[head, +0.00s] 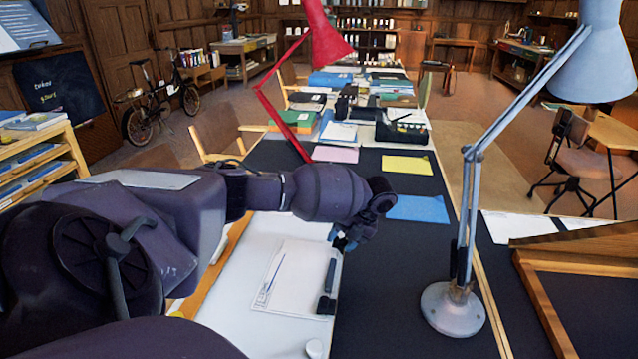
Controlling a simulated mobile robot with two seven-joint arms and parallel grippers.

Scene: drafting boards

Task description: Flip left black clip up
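A white drafting board (225,315) lies in front of me with a sheet of paper (290,285) on it. A black clip (328,285) lies along the right side of the sheet, with a thicker block at its near end. It is the only black clip I can make out. My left gripper (345,242) is just beyond the clip's far end, above the board's right edge, and looks apart from it. Its fingers are small, dark and partly hidden by the wrist, so their opening is unclear. My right gripper is out of view.
A blue-grey desk lamp (454,308) stands on the dark tabletop to the right. A red lamp (270,105) stands farther back. Yellow (407,165) and blue (418,209) sheets lie beyond my gripper. A wooden-framed board (545,300) is at right.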

